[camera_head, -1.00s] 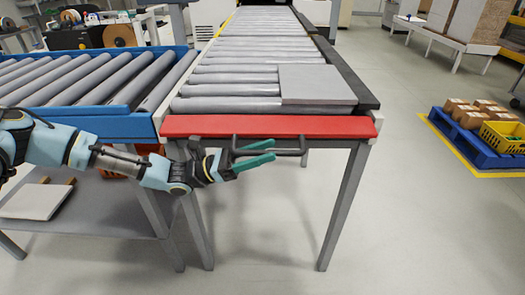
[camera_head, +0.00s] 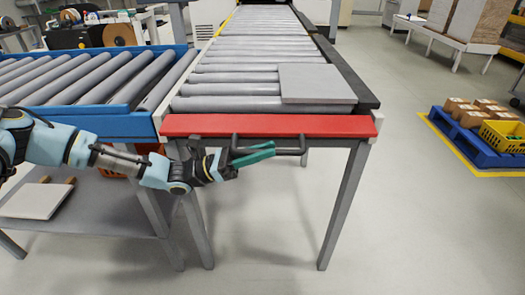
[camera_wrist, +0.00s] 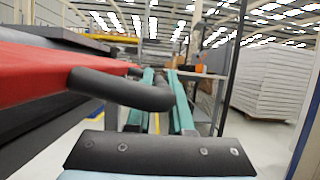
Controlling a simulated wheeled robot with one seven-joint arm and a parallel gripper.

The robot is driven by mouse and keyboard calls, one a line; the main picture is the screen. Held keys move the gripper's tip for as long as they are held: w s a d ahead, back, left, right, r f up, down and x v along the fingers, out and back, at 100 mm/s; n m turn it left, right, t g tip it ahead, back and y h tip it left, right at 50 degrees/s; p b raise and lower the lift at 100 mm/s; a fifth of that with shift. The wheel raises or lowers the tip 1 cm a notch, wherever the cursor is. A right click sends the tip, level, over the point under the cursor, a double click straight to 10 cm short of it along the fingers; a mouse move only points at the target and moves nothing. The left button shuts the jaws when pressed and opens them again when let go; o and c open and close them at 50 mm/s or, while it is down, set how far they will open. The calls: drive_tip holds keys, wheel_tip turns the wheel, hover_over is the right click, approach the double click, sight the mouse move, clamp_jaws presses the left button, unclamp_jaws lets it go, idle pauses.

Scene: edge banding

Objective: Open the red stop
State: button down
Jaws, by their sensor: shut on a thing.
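The red stop (camera_head: 270,125) is a long red bar across the near end of the grey roller conveyor, level with the rollers. A dark bar handle (camera_head: 290,152) sticks out from its front side. My gripper (camera_head: 256,153) is at the handle, its teal fingers shut on the bar. In the wrist view the red stop (camera_wrist: 45,72) runs along the left. The handle (camera_wrist: 115,88) curves in front of the fingers (camera_wrist: 160,95) there. The fingers hide part of the handle in the head view.
A grey panel (camera_head: 317,83) lies on the rollers behind the stop. A blue-framed conveyor (camera_head: 85,125) stands at left, above a shelf with a pale board (camera_head: 35,200). A blue pallet (camera_head: 470,145) is at right. The floor in front is clear.

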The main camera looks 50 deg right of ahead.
sight(262, 133)
drive_tip(key=shift+r, duration=0.1)
idle(0.7)
wheel_tip(262, 133, up, 3)
drive_tip(key=n+h+p, duration=0.1)
drive_tip(key=p, duration=0.1)
drive_tip(key=n+t+p, duration=0.1)
drive_tip(key=n+p, duration=0.1)
drive_tip(key=p, duration=0.1)
drive_tip(key=shift+r+n+t+h, duration=0.2)
drive_tip(key=shift+n+t+h, duration=0.1)
drive_tip(key=shift+h, duration=0.1)
drive_tip(key=n+p, duration=0.1)
drive_tip(key=r+n+t+p, duration=0.1)
drive_tip(key=shift+w+d+r+n+h, duration=0.15)
drive_tip(key=shift+n+h, duration=0.15)
drive_tip(key=shift+n, duration=0.1)
drive_tip(key=c, duration=0.8)
unclamp_jaws()
